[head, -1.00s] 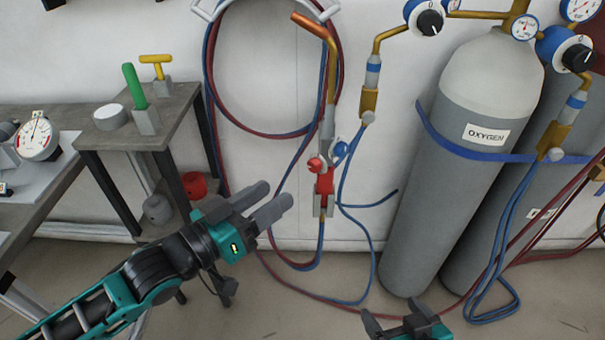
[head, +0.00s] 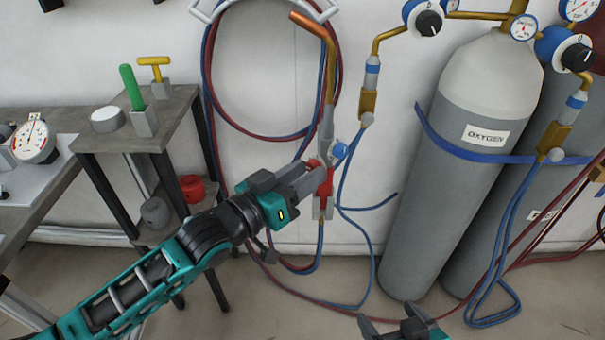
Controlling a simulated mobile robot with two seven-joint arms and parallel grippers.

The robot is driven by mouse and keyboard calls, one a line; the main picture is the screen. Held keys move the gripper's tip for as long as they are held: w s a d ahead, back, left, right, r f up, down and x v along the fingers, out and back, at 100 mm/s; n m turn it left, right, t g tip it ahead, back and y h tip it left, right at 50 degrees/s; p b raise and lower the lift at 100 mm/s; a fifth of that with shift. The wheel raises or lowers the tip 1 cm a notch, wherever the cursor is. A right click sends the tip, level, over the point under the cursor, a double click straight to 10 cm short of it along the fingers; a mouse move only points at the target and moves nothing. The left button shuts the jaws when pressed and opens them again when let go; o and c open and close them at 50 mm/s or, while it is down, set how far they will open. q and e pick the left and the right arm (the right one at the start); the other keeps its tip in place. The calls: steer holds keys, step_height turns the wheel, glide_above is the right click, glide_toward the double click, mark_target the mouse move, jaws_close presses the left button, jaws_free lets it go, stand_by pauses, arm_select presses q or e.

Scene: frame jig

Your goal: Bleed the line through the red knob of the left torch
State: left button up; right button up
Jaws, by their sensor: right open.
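The left torch (head: 327,125) hangs upright on the wall, with a curved brass tip at its top and hoses at its foot. Its red knob (head: 313,163) is on the left side of its lower body, partly hidden by my gripper's fingers. Its blue knob (head: 340,150) is on the right side. My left gripper (head: 318,172) has its fingertips at the red knob, in front of the torch. I cannot tell whether the fingers touch the knob or are closed on it. My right gripper (head: 388,322) is open and empty at the bottom edge, well below the torch.
Grey cylinders, the nearer labelled OXYGEN (head: 470,170), stand at the right with regulators above. Red and blue hoses (head: 372,245) hang and loop below the torch. A small table (head: 165,125) at the left holds a green-handled tool (head: 132,85) and a yellow T-handle (head: 154,62).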

arm_select(q)
jaws_close()
